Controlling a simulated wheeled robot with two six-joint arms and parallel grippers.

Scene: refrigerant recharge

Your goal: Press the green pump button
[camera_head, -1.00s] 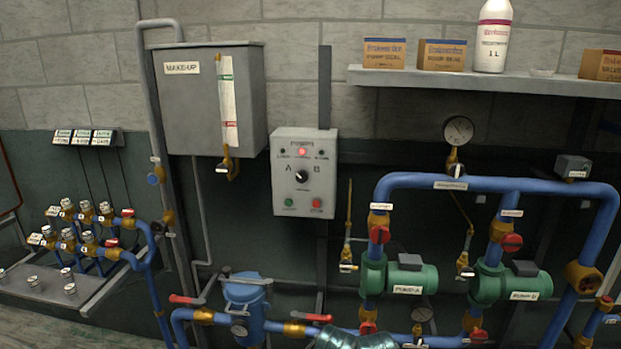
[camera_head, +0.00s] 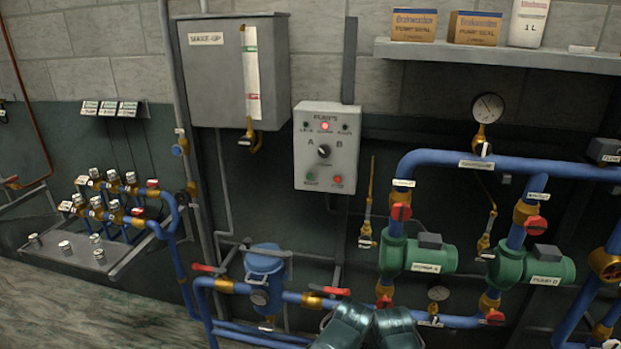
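The grey pump control box (camera_head: 301,160) hangs on the wall near the middle of the view, under the label "PUMPS". The green pump button (camera_head: 311,177) is at its lower left, beside a red button (camera_head: 338,179). A black selector knob (camera_head: 324,151) sits between the letters A and B, and a red lamp (camera_head: 325,126) is lit above it. Nothing covers the buttons. Two teal metallic parts, apparently of my own arms, show at the bottom edge, well below the box. Neither gripper's fingers can be seen.
A make-up tank (camera_head: 228,75) hangs left of the box. A shelf (camera_head: 480,58) with boxes juts out at upper right. Blue pipes with red valve handles and green pumps (camera_head: 420,255) stand below right. A blue vessel (camera_head: 264,275) stands below. The space before the box looks clear.

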